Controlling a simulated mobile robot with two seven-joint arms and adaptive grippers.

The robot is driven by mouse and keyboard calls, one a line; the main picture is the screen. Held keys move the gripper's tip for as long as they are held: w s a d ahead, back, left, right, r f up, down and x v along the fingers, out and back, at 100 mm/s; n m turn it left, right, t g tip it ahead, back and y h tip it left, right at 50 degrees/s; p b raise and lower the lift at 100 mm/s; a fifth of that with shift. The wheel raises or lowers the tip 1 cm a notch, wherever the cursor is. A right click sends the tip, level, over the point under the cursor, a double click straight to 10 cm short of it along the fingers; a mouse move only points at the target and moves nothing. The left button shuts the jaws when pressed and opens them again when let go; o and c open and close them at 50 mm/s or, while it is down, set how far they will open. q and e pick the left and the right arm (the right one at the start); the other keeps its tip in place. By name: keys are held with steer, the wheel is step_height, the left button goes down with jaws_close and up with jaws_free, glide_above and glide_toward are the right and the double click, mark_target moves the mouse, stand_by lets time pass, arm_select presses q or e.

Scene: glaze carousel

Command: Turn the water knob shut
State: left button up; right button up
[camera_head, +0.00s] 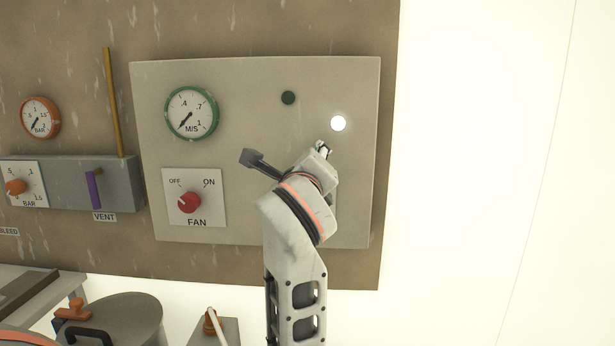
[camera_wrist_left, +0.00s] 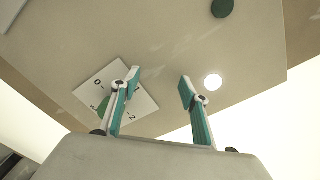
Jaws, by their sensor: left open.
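In the left wrist view, a white plate (camera_wrist_left: 90,90) with a number scale sits on the beige panel. A green knob (camera_wrist_left: 103,106) on it shows only in part behind my left-hand finger; I take it for the water knob. Its pointer cannot be read. My left gripper (camera_wrist_left: 158,92) is open, with nothing seen between its fingers. One finger overlaps the plate in the picture; I cannot tell whether it touches. In the head view my left gripper (camera_head: 322,150) is in front of the panel, and my arm hides the plate and knob. My right gripper is not in view.
The panel (camera_head: 240,90) also carries a green-rimmed gauge (camera_head: 191,112), a red FAN knob (camera_head: 189,202), a dark green lamp (camera_head: 288,97) and a lit white lamp (camera_head: 338,123). A purple VENT lever (camera_head: 94,189) is further left. A round lidded vessel (camera_head: 125,318) stands below.

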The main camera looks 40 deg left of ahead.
arm_select(q)
steer(key=shift+r, duration=0.1)
steer(key=s+d+f+m+p, duration=0.2)
steer(key=s+d+f+m, duration=0.2)
steer(key=s+f+m, duration=0.45)
steer(key=w+a+f+b, duration=0.2)
steer(key=w+a, duration=0.1)
steer(key=w, duration=0.4)
steer(key=shift+w+a+b, duration=0.25)
steer(key=shift+w+b, duration=0.1)
steer(key=shift+b, duration=0.05)
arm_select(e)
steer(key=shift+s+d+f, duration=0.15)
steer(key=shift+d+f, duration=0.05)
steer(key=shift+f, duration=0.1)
arm_select(q)
steer(key=shift+m, duration=0.25)
steer(key=c, duration=1.1)
